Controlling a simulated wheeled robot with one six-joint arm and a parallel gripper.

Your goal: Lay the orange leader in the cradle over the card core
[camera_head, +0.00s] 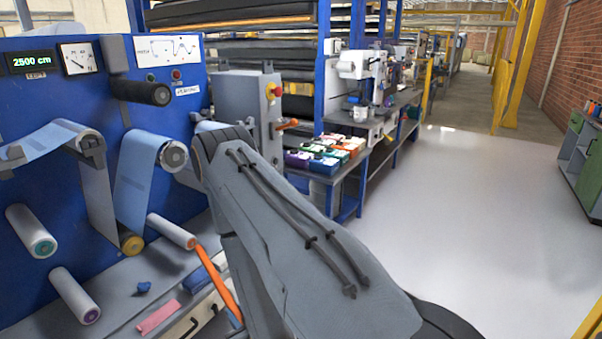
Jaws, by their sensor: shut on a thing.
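An orange strip (218,283), which looks like the orange leader, slants down beside my arm at the lower centre. Its upper end is close to the end of a pale roller (172,231); I cannot tell whether they touch. A roller with a tan end (131,244) sits under the blue film at the foot of the panel. I cannot tell which core is the card one. Dark grey holders (90,147) stand out from the panel by the film, but I cannot pick out the cradle. My arm fills the lower centre, and my gripper is not visible.
The blue panel (60,190) carries more rollers, one with a teal end (43,247) and one with a purple end (90,315). A pink strip (158,317) and a small blue piece (143,288) lie on the grey bench. Open floor (480,200) lies to the right.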

